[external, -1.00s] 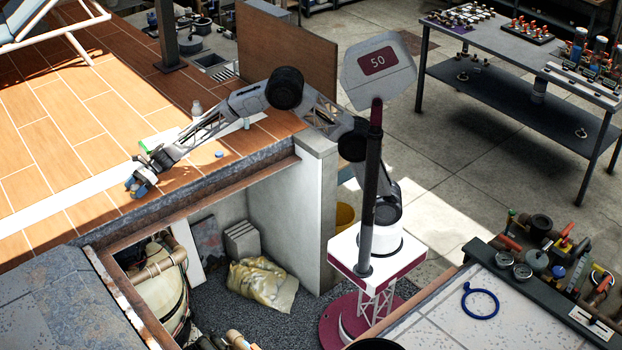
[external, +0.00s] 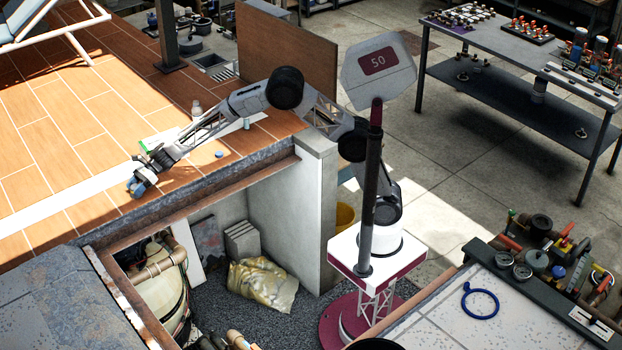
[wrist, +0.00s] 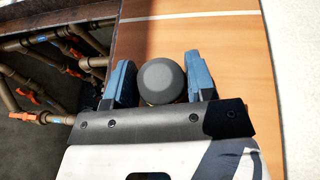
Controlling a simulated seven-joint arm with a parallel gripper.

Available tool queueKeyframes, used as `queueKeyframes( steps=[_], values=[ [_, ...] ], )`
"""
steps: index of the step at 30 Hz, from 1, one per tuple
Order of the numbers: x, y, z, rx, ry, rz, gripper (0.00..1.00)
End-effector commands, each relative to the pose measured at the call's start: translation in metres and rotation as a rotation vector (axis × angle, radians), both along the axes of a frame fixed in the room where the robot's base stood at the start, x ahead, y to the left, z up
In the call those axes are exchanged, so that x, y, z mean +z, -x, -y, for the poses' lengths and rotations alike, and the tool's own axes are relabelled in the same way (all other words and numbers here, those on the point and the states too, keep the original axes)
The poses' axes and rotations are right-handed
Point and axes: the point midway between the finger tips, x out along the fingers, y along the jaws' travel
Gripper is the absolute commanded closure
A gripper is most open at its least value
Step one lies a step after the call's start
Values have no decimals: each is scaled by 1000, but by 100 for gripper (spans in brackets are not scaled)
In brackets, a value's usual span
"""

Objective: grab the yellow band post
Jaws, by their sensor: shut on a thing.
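My gripper (external: 137,187) is low over the wooden deck near its front edge in the external view. In the wrist view its two blue fingers (wrist: 160,72) stand on either side of a grey round-topped post (wrist: 162,80), seen from above, and are shut on it. In the external view the post is too small and covered by the gripper to make out.
The deck's edge drops to a pit (external: 270,250); brown pipes with orange valves (wrist: 35,115) show below it at left in the wrist view.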

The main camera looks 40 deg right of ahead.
Motion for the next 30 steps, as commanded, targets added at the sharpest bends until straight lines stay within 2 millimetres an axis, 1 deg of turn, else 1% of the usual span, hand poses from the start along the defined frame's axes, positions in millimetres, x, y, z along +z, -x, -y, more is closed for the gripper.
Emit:
queueKeyframes(
  steps=[5, 11, 20, 30],
  values=[
    [12, 0, 0, -1, -2, 1, 82],
    [37, 0, 0, 0, -3, 3, 82],
    [39, 23, 29, 0, -2, 2, 82],
    [43, 55, 70, 0, -1, 1, 82]
  ],
)
